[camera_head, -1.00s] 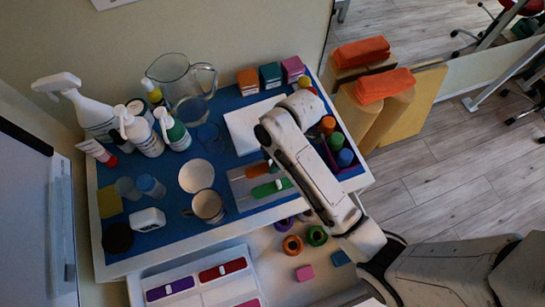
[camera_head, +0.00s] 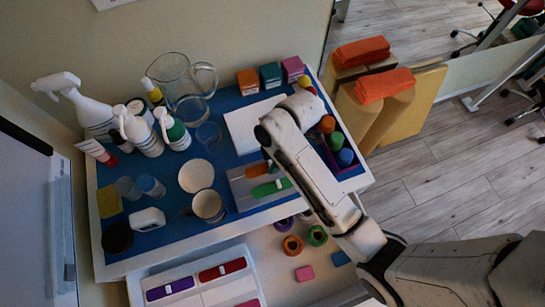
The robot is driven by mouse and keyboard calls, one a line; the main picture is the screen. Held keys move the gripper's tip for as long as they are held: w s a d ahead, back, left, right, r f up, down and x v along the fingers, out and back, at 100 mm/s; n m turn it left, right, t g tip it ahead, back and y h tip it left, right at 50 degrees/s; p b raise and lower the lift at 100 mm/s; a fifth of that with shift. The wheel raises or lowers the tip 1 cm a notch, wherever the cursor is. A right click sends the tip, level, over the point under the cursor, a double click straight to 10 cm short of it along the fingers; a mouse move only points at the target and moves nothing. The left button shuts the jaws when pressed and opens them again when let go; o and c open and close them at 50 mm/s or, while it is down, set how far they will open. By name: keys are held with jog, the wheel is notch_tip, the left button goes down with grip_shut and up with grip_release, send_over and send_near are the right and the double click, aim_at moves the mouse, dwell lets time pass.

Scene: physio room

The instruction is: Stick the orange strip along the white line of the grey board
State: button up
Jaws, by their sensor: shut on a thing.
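The grey board (camera_head: 240,196) lies on the blue-topped table, left of my arm. A green strip (camera_head: 265,190) with a pale line across it lies on its lower part. The orange strip (camera_head: 254,170) shows at the board's upper part, with its right end hidden by my gripper and arm. My gripper (camera_head: 274,164) is over this right end, shut on the strip, and mostly hidden under my arm. The white line under the orange strip cannot be made out. I cannot tell whether the strip touches the board.
A white sheet (camera_head: 241,127) lies behind the board. A mug (camera_head: 208,205) and a bowl (camera_head: 196,175) stand close to its left. A purple tray (camera_head: 352,171) with coloured pieces is right of my arm. Bottles and a glass jug (camera_head: 170,72) stand at the back left. An open drawer (camera_head: 263,268) is in front.

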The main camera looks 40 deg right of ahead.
jog(key=shift+f, duration=0.1)
dwell(0.3)
jog(key=o, duration=1.1)
jog(key=shift+o, duration=0.4)
jog(key=o, duration=0.5)
jog(key=shift+c, duration=0.2)
notch_tip(320, 180, up, 5)
jog(key=p, duration=0.5)
jog(key=shift+r+p, duration=0.6)
jog(key=shift+r, duration=0.45)
jog(key=shift+s+f, duration=0.1)
